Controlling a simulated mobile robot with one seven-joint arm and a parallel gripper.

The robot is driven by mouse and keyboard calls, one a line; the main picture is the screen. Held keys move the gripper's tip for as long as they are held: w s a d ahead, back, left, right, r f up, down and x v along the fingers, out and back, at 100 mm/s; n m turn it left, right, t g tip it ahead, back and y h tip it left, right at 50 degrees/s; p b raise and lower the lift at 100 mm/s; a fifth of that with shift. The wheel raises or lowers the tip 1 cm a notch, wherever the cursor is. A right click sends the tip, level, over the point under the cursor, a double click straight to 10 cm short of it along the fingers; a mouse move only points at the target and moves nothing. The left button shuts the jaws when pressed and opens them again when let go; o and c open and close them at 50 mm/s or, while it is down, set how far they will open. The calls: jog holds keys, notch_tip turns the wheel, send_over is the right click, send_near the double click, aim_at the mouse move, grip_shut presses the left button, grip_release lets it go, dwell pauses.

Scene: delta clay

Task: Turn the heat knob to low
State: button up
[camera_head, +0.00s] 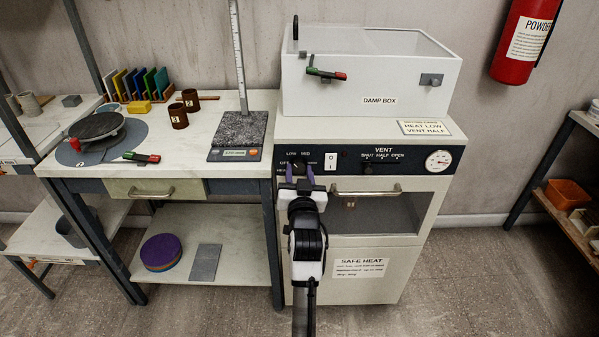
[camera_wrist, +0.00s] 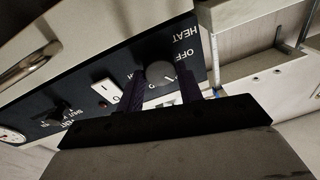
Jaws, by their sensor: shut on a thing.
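The heat knob (camera_wrist: 160,71) is a round grey dial on the dark panel (camera_wrist: 75,107) of the kiln, in the wrist view. The purple fingers of my gripper (camera_wrist: 161,90) stand on both sides of it, closed on it.
A white rocker switch (camera_head: 331,161) sits just right of my gripper. The vent knob (camera_head: 367,168) and a round gauge (camera_head: 438,161) are further right. A drawer-like handle (camera_head: 366,191) juts out below. A damp box (camera_head: 370,75) stands on top, and a workbench (camera_head: 200,165) adjoins at left.

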jog(key=shift+m, duration=0.7)
jog(key=o, duration=1)
jog(key=shift+s, duration=0.1)
jog(key=s+f+b, duration=0.1)
jog(key=s+b, duration=0.1)
jog(key=s, duration=1.1)
jog(key=shift+s+d+f+b, duration=0.2)
jog(key=shift+s+d+b, duration=0.1)
jog(key=shift+d+b, duration=0.1)
